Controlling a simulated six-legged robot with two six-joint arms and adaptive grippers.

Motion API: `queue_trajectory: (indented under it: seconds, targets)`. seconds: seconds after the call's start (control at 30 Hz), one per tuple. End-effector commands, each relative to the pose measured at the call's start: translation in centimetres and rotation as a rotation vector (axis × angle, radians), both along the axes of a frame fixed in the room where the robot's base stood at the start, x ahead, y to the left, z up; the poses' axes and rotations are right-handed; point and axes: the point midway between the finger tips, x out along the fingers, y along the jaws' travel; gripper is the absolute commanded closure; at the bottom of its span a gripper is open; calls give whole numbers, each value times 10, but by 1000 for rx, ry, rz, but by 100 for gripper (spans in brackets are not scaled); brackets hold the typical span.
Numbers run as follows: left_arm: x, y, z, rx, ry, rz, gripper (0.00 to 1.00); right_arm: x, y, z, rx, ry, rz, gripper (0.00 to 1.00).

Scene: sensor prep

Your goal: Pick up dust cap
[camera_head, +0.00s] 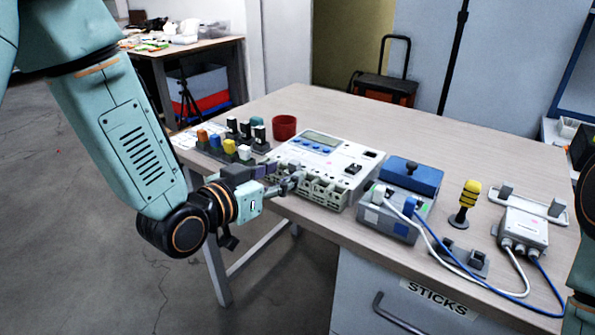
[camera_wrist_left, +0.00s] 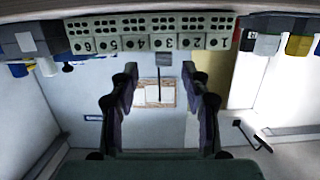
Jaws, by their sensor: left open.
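I cannot tell for sure which small part is the dust cap; nothing plainly shows as one apart from the capped parts on the table. My left gripper (camera_head: 287,186) is at the near left side of a white instrument (camera_head: 318,152) with a small screen and blue buttons. In the left wrist view my left gripper (camera_wrist_left: 160,78) is open with nothing between its fingers. Beyond the fingers is the instrument's row of numbered sockets (camera_wrist_left: 150,42), shown upside down. Coloured capped parts (camera_head: 228,146) stand in a rack left of the instrument. My right gripper is not in view.
A red cup (camera_head: 285,127) stands behind the instrument. The table's back (camera_head: 330,104) is clear.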

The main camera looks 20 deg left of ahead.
Motion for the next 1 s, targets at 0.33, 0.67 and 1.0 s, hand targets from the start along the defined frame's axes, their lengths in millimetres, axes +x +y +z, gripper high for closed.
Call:
queue_trajectory:
  seconds: [0.33, 0.67, 1.0]
  targets:
    - [31, -8, -2, 4, -1, -2, 53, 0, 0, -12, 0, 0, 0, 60]
    - [55, -19, -6, -2, 4, 1, 53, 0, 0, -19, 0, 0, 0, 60]
    - [54, -20, -5, -2, 4, 2, 68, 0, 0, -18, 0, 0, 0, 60]
